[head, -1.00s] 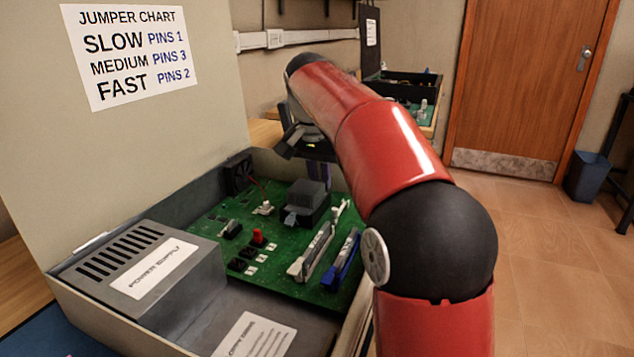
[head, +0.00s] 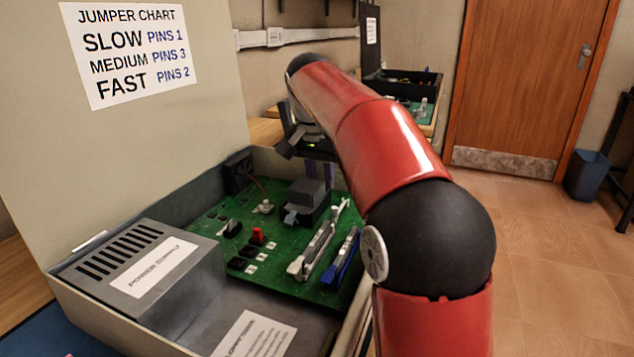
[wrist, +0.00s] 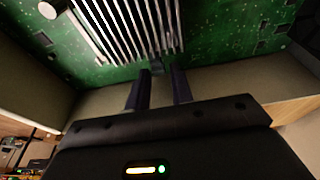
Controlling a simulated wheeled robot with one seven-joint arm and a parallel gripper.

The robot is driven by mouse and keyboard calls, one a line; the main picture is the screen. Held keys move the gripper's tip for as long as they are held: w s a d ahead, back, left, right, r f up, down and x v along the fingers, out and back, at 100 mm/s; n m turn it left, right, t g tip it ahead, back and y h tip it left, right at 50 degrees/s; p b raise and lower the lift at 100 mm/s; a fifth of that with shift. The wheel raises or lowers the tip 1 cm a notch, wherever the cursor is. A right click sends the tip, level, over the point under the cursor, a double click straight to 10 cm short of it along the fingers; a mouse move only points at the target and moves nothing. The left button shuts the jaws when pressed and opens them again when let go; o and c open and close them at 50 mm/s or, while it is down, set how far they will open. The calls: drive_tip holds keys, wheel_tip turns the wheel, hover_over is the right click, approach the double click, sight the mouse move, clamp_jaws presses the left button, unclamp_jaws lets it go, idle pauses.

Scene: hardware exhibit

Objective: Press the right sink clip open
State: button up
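The heat sink (head: 308,194) is a dark grey block toward the back of the green board (head: 210,250) in the open case. A grey-blue clip (head: 291,216) shows on its near left side in the head view. In the wrist view the sink's pale fins (wrist: 125,28) fill the top, and a small dark clip (wrist: 157,66) sits at their near edge. My gripper (wrist: 160,72) has its two dark fingers apart, with the clip just beyond and between the tips; contact cannot be told. In the head view my arm partly hides the gripper and the sink's far side.
The case wall (wrist: 220,82) runs close under my fingers. A fan (head: 238,172), a red jumper (head: 257,236), two long card slots (head: 318,247) and a power supply (head: 150,275) share the case. The lid with a jumper chart (head: 130,55) stands at the left.

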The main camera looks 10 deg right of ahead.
drive_tip(key=shift+r, duration=0.1)
idle(0.3)
drive_tip(key=shift+w+d+v, duration=0.15)
drive_tip(key=shift+w+v, duration=0.05)
drive_tip(key=shift+v, duration=0.9)
drive_tip(key=shift+w+d+v, duration=0.15)
drive_tip(key=shift+w+v, duration=0.1)
drive_tip(key=shift+v, duration=0.9)
drive_tip(key=shift+w+d+v, duration=0.15)
drive_tip(key=shift+w+v, duration=0.05)
drive_tip(key=shift+v, duration=0.9)
drive_tip(key=shift+r, duration=0.2)
